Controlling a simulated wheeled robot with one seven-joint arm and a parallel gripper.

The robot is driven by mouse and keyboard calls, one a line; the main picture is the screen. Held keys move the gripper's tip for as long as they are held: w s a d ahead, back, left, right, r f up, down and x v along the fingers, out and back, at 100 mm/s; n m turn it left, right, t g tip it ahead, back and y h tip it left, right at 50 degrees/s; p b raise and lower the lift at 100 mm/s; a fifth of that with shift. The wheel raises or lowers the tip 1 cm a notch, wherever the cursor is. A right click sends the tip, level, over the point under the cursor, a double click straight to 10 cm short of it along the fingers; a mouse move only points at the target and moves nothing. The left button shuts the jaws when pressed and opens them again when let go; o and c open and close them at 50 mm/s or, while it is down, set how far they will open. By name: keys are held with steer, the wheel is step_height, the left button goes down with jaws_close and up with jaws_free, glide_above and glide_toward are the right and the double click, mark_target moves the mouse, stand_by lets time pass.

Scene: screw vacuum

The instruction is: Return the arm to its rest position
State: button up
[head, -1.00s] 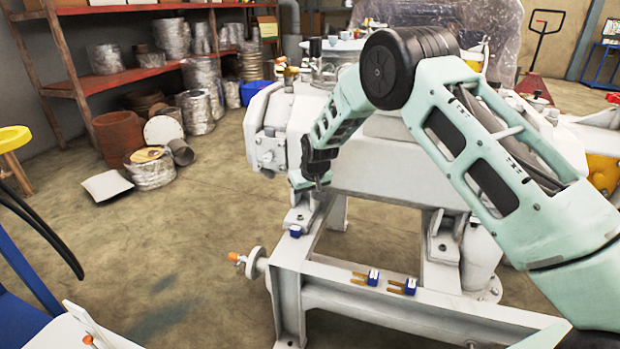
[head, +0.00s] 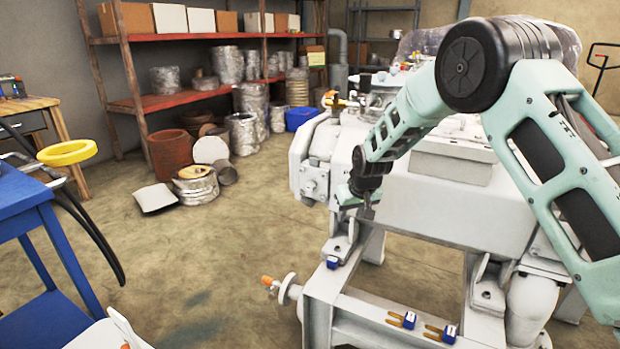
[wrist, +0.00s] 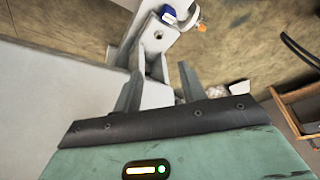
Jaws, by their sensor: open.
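My gripper (head: 368,208) hangs in front of the white vacuum machine (head: 440,215) in the head view, just above its left mounting foot. In the wrist view my gripper's two grey fingers (wrist: 158,88) stand apart with nothing seen between them. Below them the white frame shows, with a small blue block (wrist: 168,14) at the top of the picture. My arm is bent, its elbow high over the machine's right part.
Blue blocks with orange prongs lie on the white frame's front beam (head: 402,320). A handwheel (head: 285,288) sticks out at its left. The floor between (head: 180,250) is mostly clear.

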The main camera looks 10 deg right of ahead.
steer(key=s+a+r+n+g, duration=0.1)
steer(key=s+a+r, duration=0.3)
steer(key=s, duration=0.5)
steer(key=s+a+r+n+g+y, duration=0.1)
steer(key=s+a+r, duration=0.25)
steer(key=s, duration=0.45)
steer(key=s+a+r+n+g, duration=0.1)
steer(key=s+a+r, duration=0.35)
steer(key=s, duration=0.45)
steer(key=s+d+n+g+h, duration=0.1)
steer(key=s+d+n, duration=0.25)
steer(key=s, duration=1.75)
step_height(320, 180, up, 21)
steer(key=p, duration=2)
steer(key=shift+w+d+m, duration=0.15)
steer(key=shift+m, duration=0.2)
